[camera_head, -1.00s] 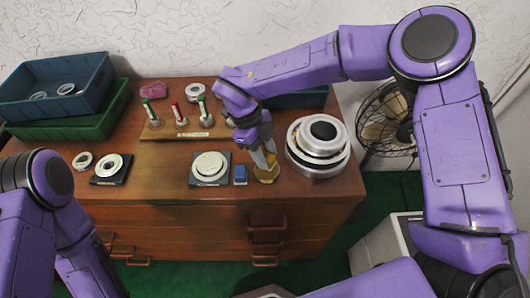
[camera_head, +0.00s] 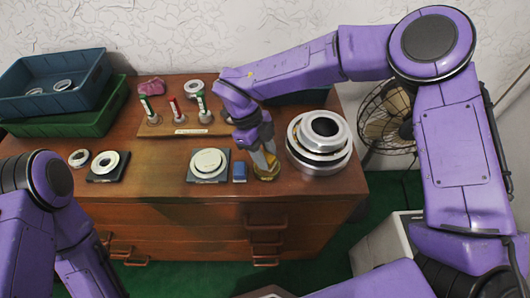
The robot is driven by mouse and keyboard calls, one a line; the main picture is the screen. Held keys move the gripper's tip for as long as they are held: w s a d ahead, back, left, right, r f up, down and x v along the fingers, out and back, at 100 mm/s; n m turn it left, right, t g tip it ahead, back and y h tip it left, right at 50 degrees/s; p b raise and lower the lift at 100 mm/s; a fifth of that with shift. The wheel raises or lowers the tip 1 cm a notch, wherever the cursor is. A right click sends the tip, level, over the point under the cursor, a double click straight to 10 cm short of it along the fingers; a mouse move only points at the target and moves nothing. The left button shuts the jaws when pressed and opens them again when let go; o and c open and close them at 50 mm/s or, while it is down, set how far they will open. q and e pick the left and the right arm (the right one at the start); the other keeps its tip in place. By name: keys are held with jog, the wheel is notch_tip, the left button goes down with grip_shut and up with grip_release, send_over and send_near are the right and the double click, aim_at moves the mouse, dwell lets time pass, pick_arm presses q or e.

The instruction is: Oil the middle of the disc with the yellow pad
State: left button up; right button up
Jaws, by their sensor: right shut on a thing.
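A pale cream disc (camera_head: 208,161) lies on a dark square plate (camera_head: 221,179) near the table's front edge. A small blue block (camera_head: 239,171) stands just right of the plate. My right gripper (camera_head: 268,166) points down, right of the blue block, and is shut on the yellow pad. The pad itself is mostly hidden by the fingers and is hard to tell apart from the round yellowish dish (camera_head: 267,175) at the fingertips. I cannot tell whether the pad touches the dish. My left arm shows at the lower left; its gripper is out of view.
A stack of metal rings (camera_head: 319,165) stands close right of my right gripper. A wooden board (camera_head: 185,130) with several upright pegs is behind the disc. A ring on a dark plate (camera_head: 108,164) and a loose ring (camera_head: 79,158) lie left. Blue (camera_head: 50,103) and green (camera_head: 75,126) crates stand back left.

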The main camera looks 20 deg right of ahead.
jog(key=shift+f, duration=0.35)
jog(key=shift+f, duration=0.15)
dwell(1.8)
jog(key=shift+p, duration=0.3)
notch_tip(320, 180, up, 7)
jog(key=p, duration=0.7)
jog(key=shift+r, duration=0.2)
jog(key=shift+f, duration=0.1)
